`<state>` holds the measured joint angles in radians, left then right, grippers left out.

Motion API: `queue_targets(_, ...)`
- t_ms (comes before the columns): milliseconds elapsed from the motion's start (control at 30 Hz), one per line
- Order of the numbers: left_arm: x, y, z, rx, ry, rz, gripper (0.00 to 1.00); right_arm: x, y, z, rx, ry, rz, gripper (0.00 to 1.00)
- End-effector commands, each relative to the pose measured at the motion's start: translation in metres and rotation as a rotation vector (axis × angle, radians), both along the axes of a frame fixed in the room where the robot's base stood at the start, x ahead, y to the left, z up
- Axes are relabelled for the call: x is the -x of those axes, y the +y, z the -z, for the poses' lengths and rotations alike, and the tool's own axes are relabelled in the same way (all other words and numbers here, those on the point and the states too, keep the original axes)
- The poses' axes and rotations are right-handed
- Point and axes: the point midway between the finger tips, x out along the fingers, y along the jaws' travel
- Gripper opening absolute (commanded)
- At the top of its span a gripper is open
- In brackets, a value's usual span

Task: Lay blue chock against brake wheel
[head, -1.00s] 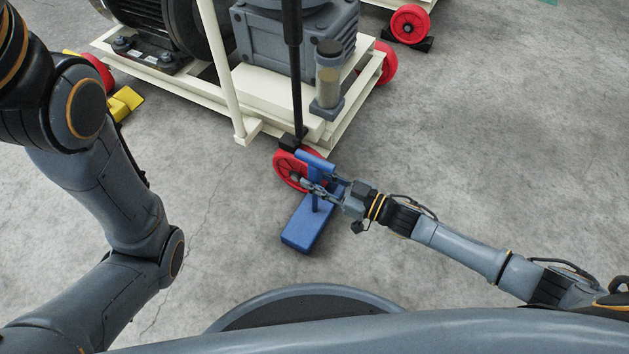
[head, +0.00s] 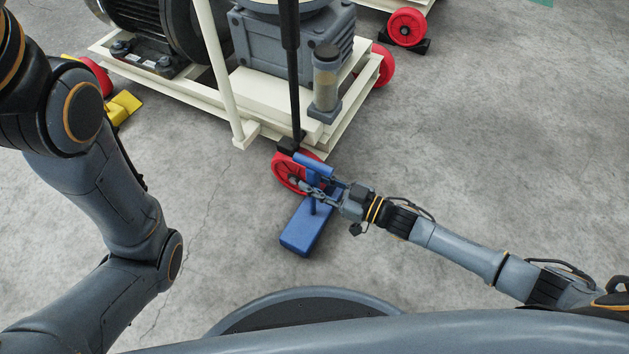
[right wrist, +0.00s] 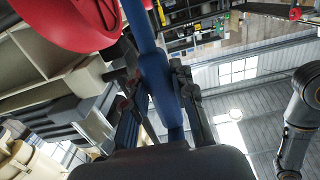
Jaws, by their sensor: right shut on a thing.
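The blue chock (head: 306,230) is at the floor just in front of the red brake wheel (head: 287,173), at the near corner of the cream cart. Its upright handle has a crossbar on top. My right gripper (head: 322,193) is shut on the handle, which also shows as a blue bar (right wrist: 158,80) between the fingers in the right wrist view. The chock's far end is close to the wheel; the gripper and handle hide whether they touch. The wheel also shows in the right wrist view (right wrist: 75,22). My left gripper is out of view; only its arm shows.
The cream cart frame (head: 190,92) carries a motor and a grey gearbox (head: 285,45). A black lever (head: 292,80) stands over the brake wheel. A yellow chock (head: 123,106) lies at another red wheel on the left. The floor on the right is clear.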

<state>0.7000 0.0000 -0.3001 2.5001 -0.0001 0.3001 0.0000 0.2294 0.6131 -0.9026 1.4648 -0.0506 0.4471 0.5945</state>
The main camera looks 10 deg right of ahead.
Motion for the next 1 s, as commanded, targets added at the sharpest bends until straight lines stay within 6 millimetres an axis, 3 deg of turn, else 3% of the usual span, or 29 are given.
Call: queue_targets(1000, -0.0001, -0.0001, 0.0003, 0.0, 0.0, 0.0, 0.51, -0.0074, 0.0085, -0.0023, -0.007, -0.009, -0.002, 0.0)
